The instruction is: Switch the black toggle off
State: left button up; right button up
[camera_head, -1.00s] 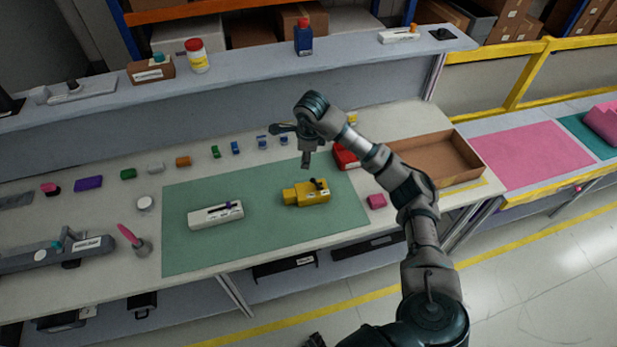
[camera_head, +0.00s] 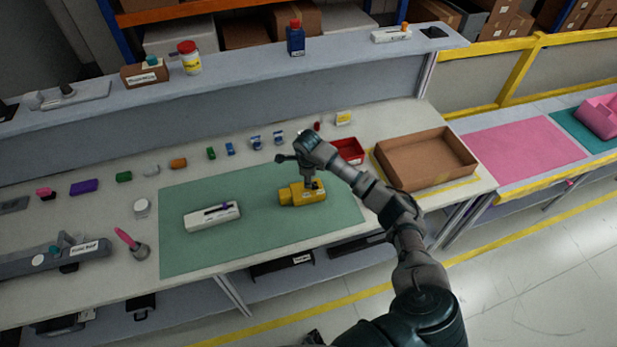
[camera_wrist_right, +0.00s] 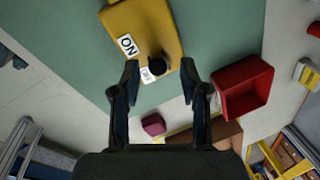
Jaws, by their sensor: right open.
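The yellow module (camera_head: 291,195) lies on the green mat (camera_head: 190,255). In the right wrist view the module (camera_wrist_right: 150,22) fills the top middle. Its black toggle (camera_wrist_right: 158,64) stands near the module's lower end, between the open fingers of my right gripper (camera_wrist_right: 160,75). The "ON" label (camera_wrist_right: 127,44) is clear; a second label (camera_wrist_right: 147,76) beside the toggle is partly covered. I cannot tell which way the toggle leans. In the head view my right gripper (camera_head: 311,182) is over the module's right end and hides the toggle. My left gripper is not in view.
A white module with a purple slider (camera_head: 212,215) lies left on the mat. A red bin (camera_head: 350,151) and a cardboard tray (camera_head: 425,160) stand to the right. A pink block (camera_wrist_right: 153,124) shows in the wrist view. Several small blocks line the back.

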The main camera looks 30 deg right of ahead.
jog(key=shift+w+f, duration=0.1)
jog(key=shift+f, duration=0.3)
jog(key=shift+a, duration=0.1)
jog(key=shift+c, duration=0.5)
grip_shut()
